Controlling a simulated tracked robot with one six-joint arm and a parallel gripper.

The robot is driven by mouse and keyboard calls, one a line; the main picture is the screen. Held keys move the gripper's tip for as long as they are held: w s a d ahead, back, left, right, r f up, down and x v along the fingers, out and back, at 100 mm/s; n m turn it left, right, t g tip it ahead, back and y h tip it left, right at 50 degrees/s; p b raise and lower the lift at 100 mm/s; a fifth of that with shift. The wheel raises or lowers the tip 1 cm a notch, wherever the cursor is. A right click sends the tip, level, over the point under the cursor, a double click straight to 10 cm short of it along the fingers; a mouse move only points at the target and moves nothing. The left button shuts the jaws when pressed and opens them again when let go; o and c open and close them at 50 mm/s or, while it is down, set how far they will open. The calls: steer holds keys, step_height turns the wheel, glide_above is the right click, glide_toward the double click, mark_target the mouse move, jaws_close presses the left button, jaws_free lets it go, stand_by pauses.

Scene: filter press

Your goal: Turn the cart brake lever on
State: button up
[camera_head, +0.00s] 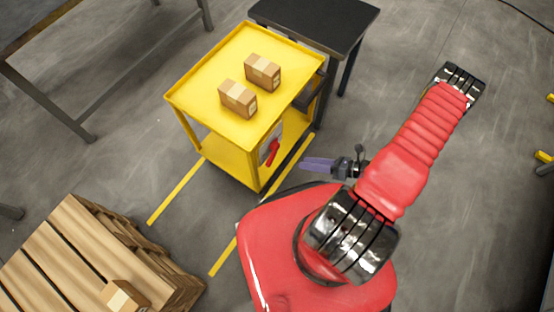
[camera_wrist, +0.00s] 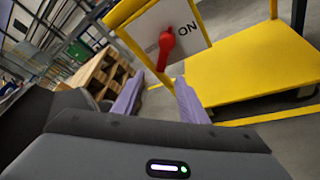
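The yellow cart (camera_head: 215,60) stands left of my gripper in the head view. Its red brake lever (camera_head: 272,152) is low on the cart's near side. In the wrist view the lever (camera_wrist: 166,45) is on a white plate (camera_wrist: 146,29), its handle pointing down in the picture. The word ON is to its right. My gripper (camera_head: 304,163) has purple fingers and is a short way right of the lever. In the wrist view my gripper (camera_wrist: 160,77) is open and empty, its fingertips just below the lever in the picture, apart from it.
Two cardboard boxes (camera_head: 262,73) (camera_head: 238,98) sit on the cart's top. A black-topped table (camera_head: 315,20) stands behind the cart. A wooden pallet stack (camera_head: 75,250) with a box is at lower left. Yellow lines (camera_head: 175,192) mark the floor. Floor at right is mostly clear.

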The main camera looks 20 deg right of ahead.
mark_target(272, 153)
steer(key=shift+s+a+f+m+t, duration=0.1)
steer(key=shift+s+f+m+t, duration=0.1)
steer(key=shift+f+m, duration=0.15)
steer(key=shift+s+a+f+m+t, duration=0.1)
steer(key=shift+f+m+t, duration=0.15)
steer(key=shift+f, duration=0.15)
steer(key=x, duration=1.4)
steer(key=shift+f, duration=0.2)
steer(key=shift+d, duration=0.1)
steer(key=shift+c, duration=0.6)
jaws_close()
